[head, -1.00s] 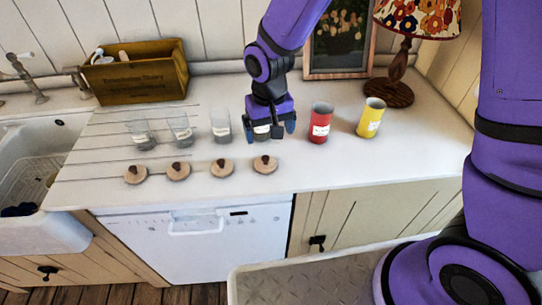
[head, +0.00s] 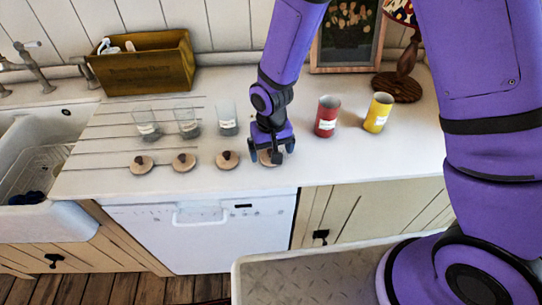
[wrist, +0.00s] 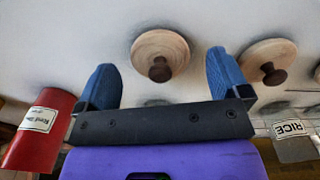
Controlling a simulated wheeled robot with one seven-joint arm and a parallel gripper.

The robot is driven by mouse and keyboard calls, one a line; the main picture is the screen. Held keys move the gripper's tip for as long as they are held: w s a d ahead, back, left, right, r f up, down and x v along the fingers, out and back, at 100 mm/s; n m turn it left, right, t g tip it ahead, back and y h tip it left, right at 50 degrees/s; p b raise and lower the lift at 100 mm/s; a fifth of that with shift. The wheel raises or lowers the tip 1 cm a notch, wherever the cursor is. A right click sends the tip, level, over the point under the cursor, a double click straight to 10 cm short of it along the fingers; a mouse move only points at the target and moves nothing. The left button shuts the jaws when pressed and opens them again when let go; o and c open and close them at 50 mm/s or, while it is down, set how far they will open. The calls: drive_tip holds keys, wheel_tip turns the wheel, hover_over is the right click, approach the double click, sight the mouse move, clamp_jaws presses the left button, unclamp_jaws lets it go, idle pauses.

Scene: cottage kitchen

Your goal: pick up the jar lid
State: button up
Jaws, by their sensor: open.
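Several round pale wooden lids with dark knobs lie in a row along the front of the white counter. The rightmost lid (head: 267,160) is partly hidden behind my gripper (head: 271,153) in the head view. In the wrist view this lid (wrist: 172,43) lies flat, knob up, ahead of and between the two blue fingertips of my gripper (wrist: 160,66). The fingers are open and empty, with no visible contact with the lid. The neighbouring lid (wrist: 285,55) lies to the right of the fingers in the wrist view.
Clear glass jars (head: 187,122) stand behind the lids; one is labelled RICE (wrist: 295,146). A red canister (head: 326,117) and a yellow canister (head: 377,113) stand to the right. A wooden box (head: 147,65), lamp (head: 398,86) and sink (head: 40,160) lie farther off. The front right counter is clear.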

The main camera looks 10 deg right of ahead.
drive_tip(key=shift+f, duration=0.65)
drive_tip(key=shift+c, duration=0.2)
drive_tip(key=c, duration=0.9)
drive_tip(key=shift+r, duration=0.1)
drive_tip(key=shift+c, duration=0.2)
